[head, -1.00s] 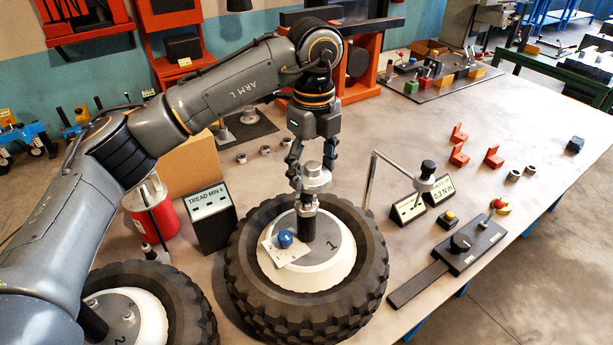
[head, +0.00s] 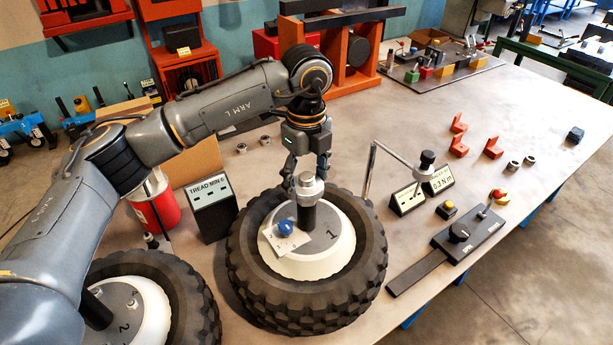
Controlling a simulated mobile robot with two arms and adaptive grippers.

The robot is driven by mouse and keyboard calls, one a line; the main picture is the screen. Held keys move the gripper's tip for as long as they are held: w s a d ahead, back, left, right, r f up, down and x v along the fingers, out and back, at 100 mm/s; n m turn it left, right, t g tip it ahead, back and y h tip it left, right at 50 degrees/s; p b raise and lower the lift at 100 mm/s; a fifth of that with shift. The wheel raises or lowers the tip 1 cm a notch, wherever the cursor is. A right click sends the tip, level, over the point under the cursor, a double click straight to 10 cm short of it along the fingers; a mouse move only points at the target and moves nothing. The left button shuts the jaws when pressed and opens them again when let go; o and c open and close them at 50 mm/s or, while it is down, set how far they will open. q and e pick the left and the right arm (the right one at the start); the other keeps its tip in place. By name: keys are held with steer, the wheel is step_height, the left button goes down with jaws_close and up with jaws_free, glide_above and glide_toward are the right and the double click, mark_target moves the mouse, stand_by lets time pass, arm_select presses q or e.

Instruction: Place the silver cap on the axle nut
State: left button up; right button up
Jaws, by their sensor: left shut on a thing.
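A silver cap (head: 310,188) with a wide flange and a narrower top is held between the fingers of my left gripper (head: 308,174). The cap is upright over the dark axle post (head: 306,216) at the centre of wheel 1 (head: 245,262). Its underside overlaps the post's top, so I cannot tell whether it touches or sits just above. The axle nut cannot be made out separately from the post. My right gripper is not in view.
A small card with a blue knob (head: 284,229) lies on the white hub. Wheel 2 (head: 190,290) is at the lower left. A black "TREAD MIN" box (head: 212,212) stands left of wheel 1. A thin bent stand (head: 371,172) rises close on the right.

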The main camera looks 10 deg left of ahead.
arm_select(q)
steer(key=shift+f, duration=0.2)
steer(key=o, duration=1.2)
steer(key=shift+r, duration=0.1)
steer(key=shift+c, duration=0.2)
